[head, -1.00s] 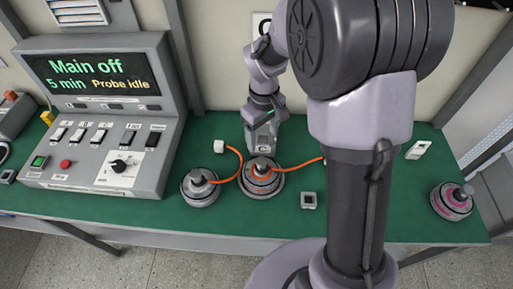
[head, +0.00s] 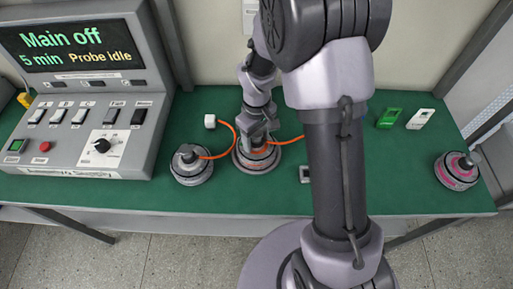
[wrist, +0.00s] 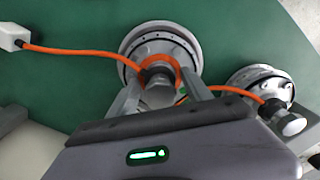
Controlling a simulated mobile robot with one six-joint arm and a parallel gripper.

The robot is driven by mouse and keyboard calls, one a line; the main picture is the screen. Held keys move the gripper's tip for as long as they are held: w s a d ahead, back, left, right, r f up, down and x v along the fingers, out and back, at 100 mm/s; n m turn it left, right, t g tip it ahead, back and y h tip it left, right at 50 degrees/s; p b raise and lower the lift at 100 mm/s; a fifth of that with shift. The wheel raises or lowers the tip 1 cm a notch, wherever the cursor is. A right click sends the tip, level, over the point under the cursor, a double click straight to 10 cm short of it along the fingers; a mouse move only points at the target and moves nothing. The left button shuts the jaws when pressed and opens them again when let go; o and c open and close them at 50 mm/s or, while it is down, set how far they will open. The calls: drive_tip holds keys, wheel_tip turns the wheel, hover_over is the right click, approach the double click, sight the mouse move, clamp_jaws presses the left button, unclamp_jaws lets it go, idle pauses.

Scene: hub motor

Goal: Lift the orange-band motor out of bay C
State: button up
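The orange-band motor (head: 258,158) sits on the green bench in the middle of the head view, a grey round hub with an orange cable running right. In the wrist view the motor (wrist: 165,38) is at top centre, with orange around its dark shaft. My gripper (head: 259,134) is right over it, pointing down. In the wrist view my gripper (wrist: 160,82) has one finger on each side of the shaft; the fingers look apart, with no clear grip. Their contact with the shaft is partly hidden. I see no readable bay C label.
A second grey motor (head: 192,167) stands close on the left, with an orange cable to a white connector (head: 210,121). A pink-band motor (head: 457,170) is at far right. A control console (head: 85,95) reads "Main off". Green (head: 389,118) and white (head: 420,119) blocks lie at right.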

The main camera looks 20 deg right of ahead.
clamp_jaws()
drive_tip(key=shift+w, duration=0.1)
